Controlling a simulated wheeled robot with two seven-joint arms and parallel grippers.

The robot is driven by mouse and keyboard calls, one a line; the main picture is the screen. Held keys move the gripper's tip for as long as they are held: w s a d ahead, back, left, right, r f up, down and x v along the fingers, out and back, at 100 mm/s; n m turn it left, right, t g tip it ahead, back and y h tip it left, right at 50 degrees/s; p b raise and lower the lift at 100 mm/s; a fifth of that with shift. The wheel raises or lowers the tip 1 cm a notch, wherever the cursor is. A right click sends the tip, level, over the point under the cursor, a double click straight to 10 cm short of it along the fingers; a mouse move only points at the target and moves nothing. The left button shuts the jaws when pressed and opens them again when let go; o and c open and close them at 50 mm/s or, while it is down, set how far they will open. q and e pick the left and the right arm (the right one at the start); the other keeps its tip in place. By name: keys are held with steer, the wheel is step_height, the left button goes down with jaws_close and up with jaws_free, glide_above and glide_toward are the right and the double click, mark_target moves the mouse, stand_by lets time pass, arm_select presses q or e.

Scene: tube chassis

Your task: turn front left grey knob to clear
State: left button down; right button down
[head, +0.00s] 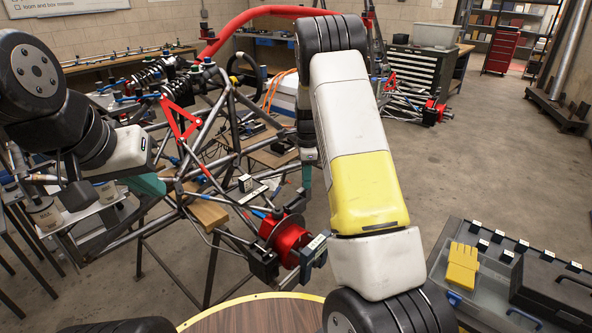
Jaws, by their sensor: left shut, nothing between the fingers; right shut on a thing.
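The tube chassis (212,128) stands on trestles in the middle left, with red, blue and bare metal tubes. I cannot pick out the front left grey knob for sure; small dark parts with white labels, such as a labelled block (246,183), sit on the frame. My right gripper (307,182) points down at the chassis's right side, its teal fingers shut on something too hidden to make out. My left gripper (147,186) is shut and empty, its teal fingers over the chassis's left part. My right arm covers what lies behind it.
A red hub with a disc (290,240) sticks out at the chassis's near corner. A round wooden top (250,316) is close in front.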

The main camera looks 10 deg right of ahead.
steer(key=n, duration=0.5)
steer(key=shift+w, duration=0.1)
steer(key=n, duration=0.4)
steer(key=shift+n, duration=0.3)
steer(key=n, duration=0.4)
steer(key=shift+w+a, duration=0.1)
steer(key=shift+n, duration=2)
steer(key=c, duration=1.3)
jaws_free()
steer(key=shift+o, duration=0.2)
